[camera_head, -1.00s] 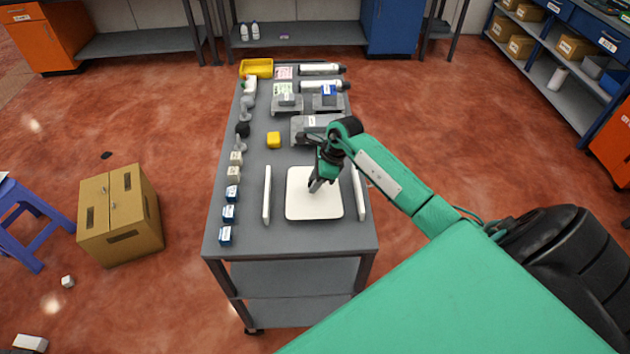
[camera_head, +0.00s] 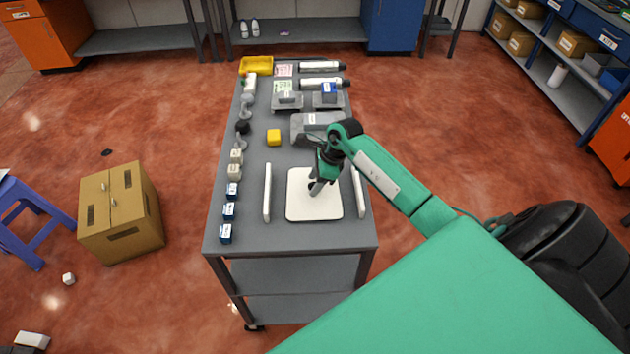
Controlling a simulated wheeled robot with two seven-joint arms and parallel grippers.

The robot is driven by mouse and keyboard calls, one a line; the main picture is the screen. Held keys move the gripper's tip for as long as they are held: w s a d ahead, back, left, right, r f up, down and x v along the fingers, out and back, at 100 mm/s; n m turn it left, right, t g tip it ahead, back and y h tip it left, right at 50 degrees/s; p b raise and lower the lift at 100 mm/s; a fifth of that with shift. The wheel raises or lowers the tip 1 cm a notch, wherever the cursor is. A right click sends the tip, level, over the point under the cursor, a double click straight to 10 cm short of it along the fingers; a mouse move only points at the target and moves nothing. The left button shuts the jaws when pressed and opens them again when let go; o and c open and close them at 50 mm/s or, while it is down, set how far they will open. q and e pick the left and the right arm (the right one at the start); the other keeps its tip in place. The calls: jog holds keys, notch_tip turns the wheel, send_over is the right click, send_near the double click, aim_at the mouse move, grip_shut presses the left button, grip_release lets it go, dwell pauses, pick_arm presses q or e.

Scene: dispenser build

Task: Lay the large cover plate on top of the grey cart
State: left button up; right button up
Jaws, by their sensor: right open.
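The grey cart (camera_head: 235,240) stands in the middle of the view with many parts on its top. A large white square plate with rounded corners (camera_head: 314,208), which looks like the cover plate, lies flat on the front part of the cart top. My right gripper (camera_head: 314,189) is open over the upper middle of this plate, pointing down. I cannot tell whether its fingertips touch the plate. My left gripper is not in view.
Narrow white panels stand left (camera_head: 267,193) and right (camera_head: 358,192) of the plate. Small blue-and-white boxes (camera_head: 228,211) line the left edge. A cardboard box (camera_head: 121,214) and blue stool (camera_head: 31,221) stand on the floor.

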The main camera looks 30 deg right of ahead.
jog(key=b+v, duration=0.3)
jog(key=v, duration=0.8)
jog(key=shift+r, duration=0.35)
jog(key=shift+s, duration=0.1)
